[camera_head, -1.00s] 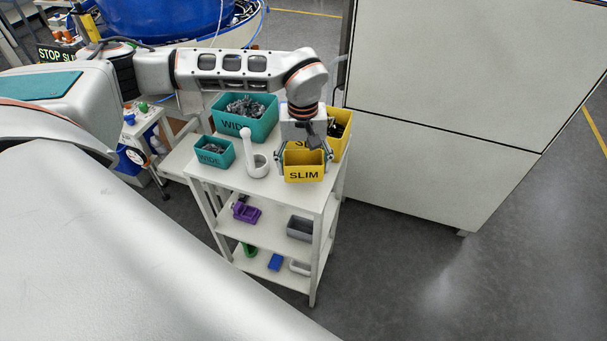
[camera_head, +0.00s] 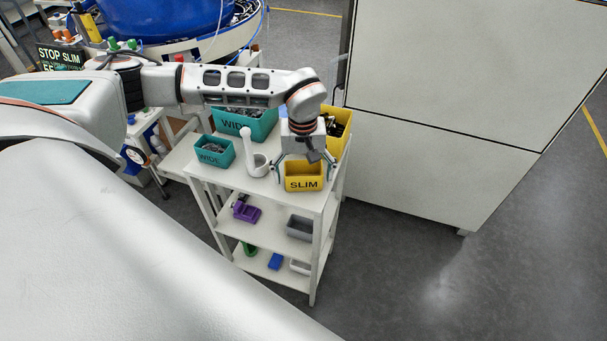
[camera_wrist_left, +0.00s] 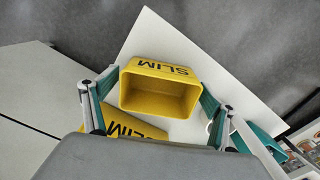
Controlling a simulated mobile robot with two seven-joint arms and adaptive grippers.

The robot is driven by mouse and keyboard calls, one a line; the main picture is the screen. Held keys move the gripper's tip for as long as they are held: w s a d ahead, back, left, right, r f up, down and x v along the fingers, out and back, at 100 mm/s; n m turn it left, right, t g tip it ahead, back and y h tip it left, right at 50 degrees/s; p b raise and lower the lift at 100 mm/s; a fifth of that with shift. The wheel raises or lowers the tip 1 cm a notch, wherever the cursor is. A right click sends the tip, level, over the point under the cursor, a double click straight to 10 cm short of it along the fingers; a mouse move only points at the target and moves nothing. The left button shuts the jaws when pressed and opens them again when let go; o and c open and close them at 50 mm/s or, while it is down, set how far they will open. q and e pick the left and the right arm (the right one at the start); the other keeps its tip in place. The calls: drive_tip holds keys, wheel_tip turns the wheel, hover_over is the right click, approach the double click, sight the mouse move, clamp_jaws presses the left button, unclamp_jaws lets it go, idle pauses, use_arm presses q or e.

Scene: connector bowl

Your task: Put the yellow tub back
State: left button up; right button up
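The small yellow tub (camera_head: 304,184), marked SLIM, stands upright near the front right edge of the cart's white top (camera_head: 252,186). In the left wrist view, the tub (camera_wrist_left: 160,92) looks empty inside. My left gripper (camera_head: 306,178) is low over it, with one finger on each side. The fingers look spread, with small gaps to the tub's walls in the head view; in the left wrist view the teal pads are very close to the tub, so light contact is hard to rule out. My right gripper is not in view.
A larger yellow bin (camera_head: 342,142) with dark parts stands close behind. A white upright holder (camera_head: 257,165), small teal bin (camera_head: 214,152) and large teal bin (camera_head: 245,124) stand to the left. A tall pale cabinet (camera_head: 440,100) is at right. Lower shelves hold small trays.

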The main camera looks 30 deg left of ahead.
use_arm(q)
drive_tip(key=shift+r, duration=0.1)
wheel_tip(320, 180, up, 12)
idle(0.5)
idle(0.5)
